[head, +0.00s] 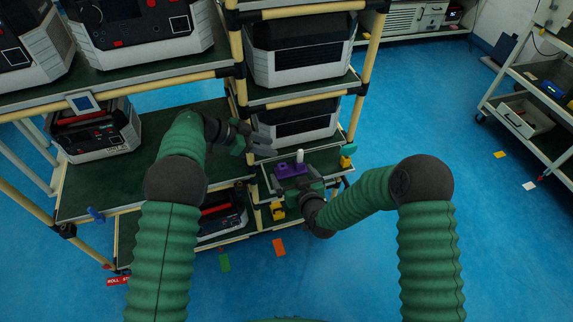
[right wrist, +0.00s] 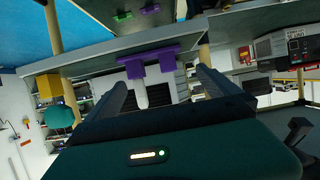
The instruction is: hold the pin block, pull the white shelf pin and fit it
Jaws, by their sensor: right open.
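The purple pin block (head: 287,170) sits on the small green shelf board of the middle rack. The white shelf pin (head: 300,156) stands upright at it. In the right wrist view the purple block (right wrist: 150,61) and the white pin (right wrist: 140,94) show between the finger lines. My right gripper (right wrist: 162,88) is open, its fingers on either side of the pin; I see no contact. In the head view it partly covers the shelf by the block. My left gripper (head: 264,144) is up and left of the block, apart from it, with its fingers seemingly spread and empty.
A yellow piece (head: 346,162) lies at the shelf's right end, and another yellow piece (head: 278,211) is lower down. Tan rack posts stand close around both grippers. A white-and-black unit (head: 300,122) is on the shelf behind.

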